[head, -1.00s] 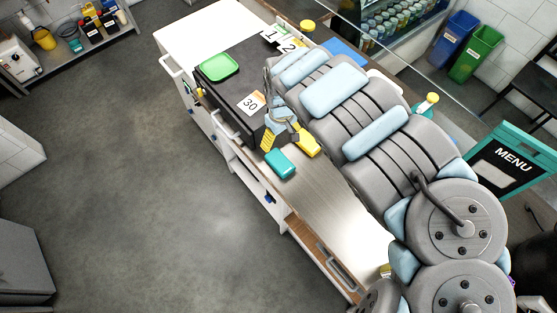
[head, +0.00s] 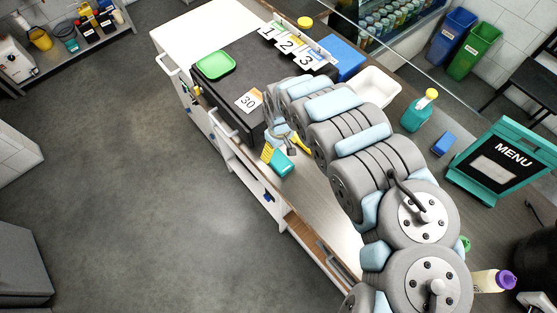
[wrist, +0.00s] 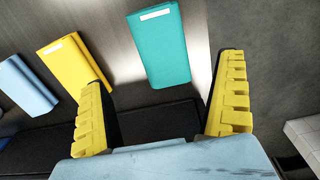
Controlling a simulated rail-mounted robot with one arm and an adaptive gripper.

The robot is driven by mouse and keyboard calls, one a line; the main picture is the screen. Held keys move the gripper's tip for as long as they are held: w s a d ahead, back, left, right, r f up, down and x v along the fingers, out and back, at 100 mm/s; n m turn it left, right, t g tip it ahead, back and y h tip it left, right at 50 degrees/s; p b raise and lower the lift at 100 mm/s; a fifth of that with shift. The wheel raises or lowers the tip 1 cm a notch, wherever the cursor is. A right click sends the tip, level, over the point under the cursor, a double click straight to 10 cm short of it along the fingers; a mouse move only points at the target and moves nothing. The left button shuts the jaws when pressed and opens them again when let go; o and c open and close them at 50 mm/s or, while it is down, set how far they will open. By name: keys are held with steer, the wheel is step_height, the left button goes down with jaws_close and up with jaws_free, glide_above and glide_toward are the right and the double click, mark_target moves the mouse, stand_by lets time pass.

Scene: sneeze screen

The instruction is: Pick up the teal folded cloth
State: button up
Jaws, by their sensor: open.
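The teal folded cloth (head: 284,166) lies on the steel counter near its front edge in the head view, partly covered by my gripper. In the wrist view the teal cloth (wrist: 160,45) lies flat, with a small white label, ahead of and between my fingers. My gripper (wrist: 164,76) is open, its two yellow ridged fingers spread wider than the cloth, with nothing held. In the head view my gripper (head: 272,153) is just beside and over the cloth's left end. I cannot tell whether it touches the cloth.
A yellow folded cloth (wrist: 72,68) and a blue folded cloth (wrist: 24,86) lie left of the teal one. A dark board with a 30 card (head: 249,100) and a green tray (head: 214,66) is beside them. A glass screen edge runs along the counter's back.

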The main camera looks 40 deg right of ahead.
mark_target(279, 159)
steer(key=shift+s+f, duration=0.1)
steer(key=shift+f, duration=1.3)
steer(key=shift+f, duration=0.2)
steer(key=shift+w+a+f+p, duration=0.1)
steer(key=shift+w+f+p, duration=0.1)
steer(key=shift+f, duration=0.7)
steer(key=shift+w+a+f+p, duration=0.1)
steer(key=shift+f+p, duration=0.05)
steer(key=shift+f, duration=0.7)
steer(key=shift+s+d+f, duration=0.1)
steer(key=shift+f, duration=0.55)
steer(key=c, duration=1.3)
steer(key=shift+o, duration=0.2)
steer(key=shift+r, duration=0.1)
